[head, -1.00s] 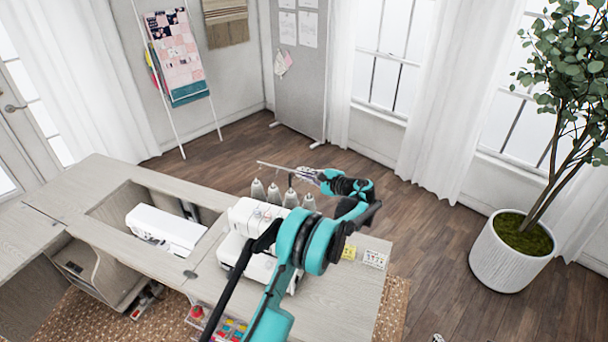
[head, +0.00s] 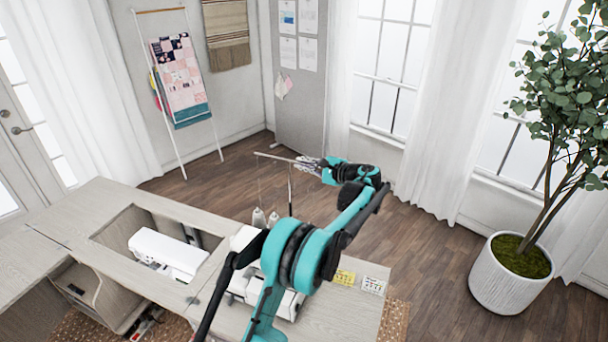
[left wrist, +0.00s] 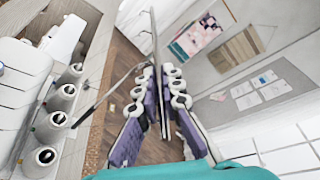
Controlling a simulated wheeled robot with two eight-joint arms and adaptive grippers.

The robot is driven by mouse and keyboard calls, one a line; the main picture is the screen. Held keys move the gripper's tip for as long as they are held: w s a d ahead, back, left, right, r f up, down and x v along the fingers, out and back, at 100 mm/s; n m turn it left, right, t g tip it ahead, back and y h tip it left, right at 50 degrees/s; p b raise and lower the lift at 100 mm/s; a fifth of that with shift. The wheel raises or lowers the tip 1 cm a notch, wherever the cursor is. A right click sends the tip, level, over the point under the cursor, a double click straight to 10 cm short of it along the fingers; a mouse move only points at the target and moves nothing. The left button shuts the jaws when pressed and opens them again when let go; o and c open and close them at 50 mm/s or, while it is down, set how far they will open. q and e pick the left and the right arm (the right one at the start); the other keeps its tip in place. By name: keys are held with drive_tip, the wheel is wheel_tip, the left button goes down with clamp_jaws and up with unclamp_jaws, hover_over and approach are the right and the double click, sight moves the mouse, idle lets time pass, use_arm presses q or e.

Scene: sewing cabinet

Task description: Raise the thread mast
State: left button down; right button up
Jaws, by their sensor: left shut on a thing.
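The thread mast (head: 290,192) is a thin dark upright pole with a pale crossbar (head: 273,156) at its top. It stands behind the white overlock machine (head: 245,238), well above the grey thread cones (head: 259,217). Fine threads hang from the bar. My left gripper (head: 309,164) is shut on the right end of the crossbar. In the left wrist view, the purple-and-white fingers (left wrist: 163,95) close around the bar (left wrist: 154,38), and the pole (left wrist: 100,103) slants down toward the cones (left wrist: 58,118). My left arm hides part of the machine and some cones in the head view.
A second white sewing machine (head: 168,254) sits in the cabinet's recess (head: 122,222). Small yellow and white cards (head: 345,277) lie on the right part of the tabletop (head: 335,317). A potted plant (head: 510,275) stands at the right. The air around the mast's top looks clear.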

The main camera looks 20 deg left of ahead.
use_arm(q)
drive_tip(key=shift+r, duration=1.05)
drive_tip(key=shift+w, duration=0.1)
drive_tip(key=c, duration=1.7)
unclamp_jaws()
drive_tip(key=shift+r, duration=0.1)
drive_tip(key=shift+d, duration=0.1)
drive_tip(key=shift+d, duration=0.3)
drive_tip(key=v, duration=1.1)
drive_tip(key=shift+s+d+r, duration=0.1)
drive_tip(key=shift+s, duration=0.2)
